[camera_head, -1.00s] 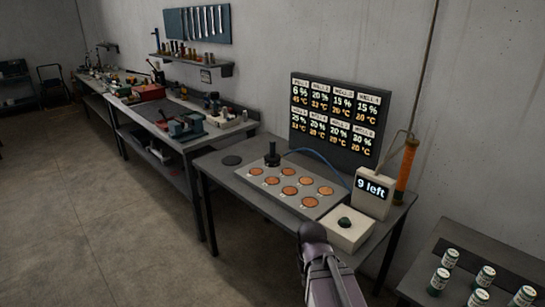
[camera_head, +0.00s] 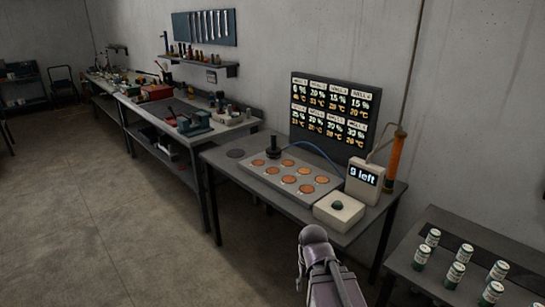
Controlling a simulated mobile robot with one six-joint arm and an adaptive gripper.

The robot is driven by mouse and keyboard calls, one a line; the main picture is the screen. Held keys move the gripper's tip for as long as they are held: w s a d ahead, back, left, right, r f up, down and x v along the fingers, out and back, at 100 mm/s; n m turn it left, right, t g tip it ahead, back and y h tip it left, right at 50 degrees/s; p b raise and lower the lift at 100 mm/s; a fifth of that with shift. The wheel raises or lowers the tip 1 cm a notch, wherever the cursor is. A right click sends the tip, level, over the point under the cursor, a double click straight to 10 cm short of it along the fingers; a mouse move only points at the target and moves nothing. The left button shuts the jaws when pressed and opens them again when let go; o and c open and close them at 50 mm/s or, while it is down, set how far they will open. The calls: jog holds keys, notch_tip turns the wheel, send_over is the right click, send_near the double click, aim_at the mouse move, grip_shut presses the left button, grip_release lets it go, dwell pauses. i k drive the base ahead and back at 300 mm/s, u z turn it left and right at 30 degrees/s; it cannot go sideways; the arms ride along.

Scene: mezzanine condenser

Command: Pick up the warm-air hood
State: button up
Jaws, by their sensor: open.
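A dark knob-handled piece (camera_head: 272,148), which looks like the warm-air hood, stands upright at the back left corner of a grey plate (camera_head: 300,205) on the near table. A blue hose (camera_head: 318,150) runs from near it, behind the plate, toward a pale box reading "9 left" (camera_head: 364,180). The plate has several copper-coloured round wells (camera_head: 289,179), open to view. The hood's lower part is small and hard to make out. Part of my arm shows at the bottom centre, in front of the table. My gripper's fingers are not visible.
A dark board of percent and temperature readings (camera_head: 335,113) stands behind the plate. Several cans stand on a right-hand table (camera_head: 465,242). A cluttered workbench (camera_head: 185,133) is left. The left floor is clear.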

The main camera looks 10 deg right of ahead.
aim_at(274, 152)
jog(key=k, duration=0.2)
jog(key=u, duration=0.35)
jog(key=i, duration=0.4)
jog(key=u, duration=0.5)
jog(key=i, duration=1.55)
jog(key=z, duration=0.8)
jog(key=i, duration=0.8)
jog(key=z, duration=0.6)
